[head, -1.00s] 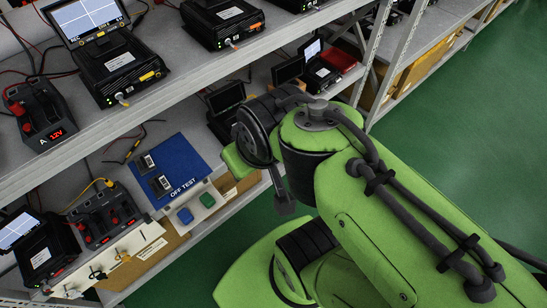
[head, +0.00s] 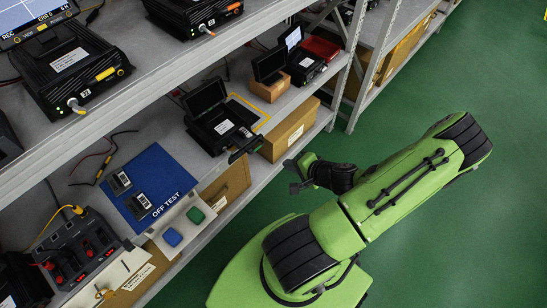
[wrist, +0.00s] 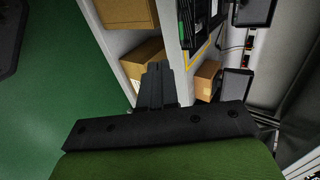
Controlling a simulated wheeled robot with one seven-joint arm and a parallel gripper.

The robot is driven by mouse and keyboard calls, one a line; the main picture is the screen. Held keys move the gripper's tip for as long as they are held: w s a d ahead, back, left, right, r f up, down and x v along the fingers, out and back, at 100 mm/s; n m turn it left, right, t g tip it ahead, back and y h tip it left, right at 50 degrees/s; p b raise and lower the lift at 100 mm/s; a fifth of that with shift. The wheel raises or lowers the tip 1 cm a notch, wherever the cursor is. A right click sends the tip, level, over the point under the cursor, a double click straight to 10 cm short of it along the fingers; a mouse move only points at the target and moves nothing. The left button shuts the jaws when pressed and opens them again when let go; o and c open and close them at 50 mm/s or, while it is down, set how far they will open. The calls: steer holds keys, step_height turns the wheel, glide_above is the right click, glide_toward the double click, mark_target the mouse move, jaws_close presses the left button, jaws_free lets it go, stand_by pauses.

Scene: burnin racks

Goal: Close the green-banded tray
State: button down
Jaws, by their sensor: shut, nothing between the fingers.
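A black unit (head: 218,128) with a raised screen stands on the lower shelf in the head view. A small dark part that looks like a tray (head: 245,149) sticks out from its front past the shelf edge. A thin green line seems to run along it, but it is too small to be sure. In the wrist view, a black unit with thin green lines (wrist: 188,32) shows at the top. My gripper (head: 292,176) is in front of the shelf, right of and below that protruding part, apart from it. Its fingers (wrist: 157,78) are shut and empty.
Cardboard boxes (head: 290,128) sit under the lower shelf near my gripper. The upper shelf (head: 150,80) overhangs. Green floor (head: 440,100) is open at right.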

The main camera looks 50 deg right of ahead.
mark_target(245, 138)
steer(key=w+r+b+x, duration=0.1)
steer(key=r+x, duration=0.1)
steer(key=x, duration=1)
steer(key=shift+w+r+b, duration=0.15)
steer(key=shift+w+b, duration=0.15)
steer(key=shift+w, duration=0.1)
steer(key=shift+w, duration=0.1)
steer(key=w+p, duration=0.1)
steer(key=w, duration=0.6)
steer(key=shift+w+d+r, duration=0.1)
steer(key=shift+w, duration=0.05)
